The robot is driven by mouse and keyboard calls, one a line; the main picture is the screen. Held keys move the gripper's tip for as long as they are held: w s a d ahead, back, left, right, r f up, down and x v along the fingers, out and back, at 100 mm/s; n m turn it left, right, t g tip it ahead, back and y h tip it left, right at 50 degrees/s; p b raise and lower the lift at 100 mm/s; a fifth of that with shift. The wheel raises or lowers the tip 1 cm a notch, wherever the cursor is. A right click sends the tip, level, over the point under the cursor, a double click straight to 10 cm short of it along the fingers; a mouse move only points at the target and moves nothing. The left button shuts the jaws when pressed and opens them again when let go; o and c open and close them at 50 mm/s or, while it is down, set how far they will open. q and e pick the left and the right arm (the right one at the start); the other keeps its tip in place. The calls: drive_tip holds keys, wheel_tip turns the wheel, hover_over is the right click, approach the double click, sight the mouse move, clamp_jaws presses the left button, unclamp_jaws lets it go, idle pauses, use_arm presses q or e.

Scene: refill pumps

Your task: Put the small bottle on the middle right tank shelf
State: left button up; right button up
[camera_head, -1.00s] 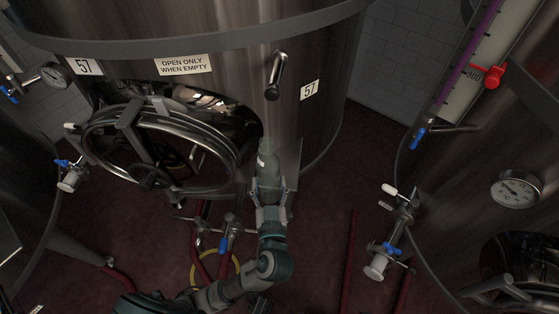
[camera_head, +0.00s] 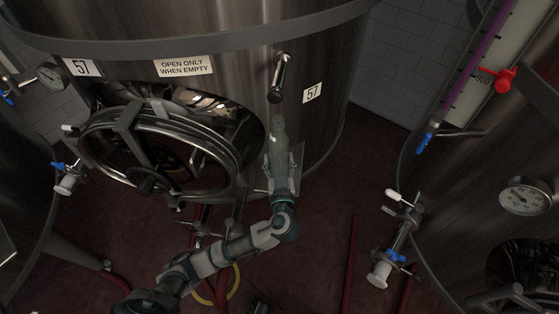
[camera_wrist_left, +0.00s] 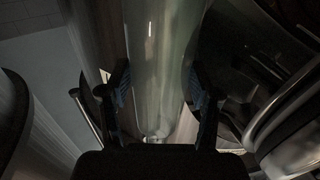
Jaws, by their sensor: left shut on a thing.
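The small bottle (camera_head: 278,137) is pale grey-green and translucent, with its narrow neck pointing up in the head view. My left gripper (camera_head: 280,160) is shut on its lower part, in front of tank 57. In the left wrist view the bottle (camera_wrist_left: 160,60) stands between the two blue-padded fingers of the left gripper (camera_wrist_left: 160,105). A small metal shelf (camera_head: 298,160) on the tank wall shows partly behind the gripper and bottle. I cannot tell whether the bottle touches it. My right gripper is not in view.
Tank 57 (camera_head: 330,60) has a round open hatch door (camera_head: 160,150) left of the gripper and a metal handle (camera_head: 279,78) just above the bottle. A second tank with a valve (camera_head: 392,250) and gauge stands at right. Hoses lie on the dark red floor.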

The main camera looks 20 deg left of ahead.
use_arm(q)
drive_tip(key=shift+a, duration=0.1)
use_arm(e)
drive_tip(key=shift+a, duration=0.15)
use_arm(q)
drive_tip(key=o, duration=1.4)
drive_tip(key=shift+c, duration=0.2)
drive_tip(key=shift+o, duration=0.9)
drive_tip(key=shift+d, duration=0.4)
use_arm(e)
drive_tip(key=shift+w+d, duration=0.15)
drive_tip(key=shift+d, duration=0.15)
use_arm(q)
drive_tip(key=shift+r, duration=0.15)
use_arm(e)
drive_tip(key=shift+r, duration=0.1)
use_arm(q)
drive_tip(key=v, duration=1.2)
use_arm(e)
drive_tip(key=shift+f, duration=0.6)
use_arm(q)
drive_tip(key=shift+a, duration=0.25)
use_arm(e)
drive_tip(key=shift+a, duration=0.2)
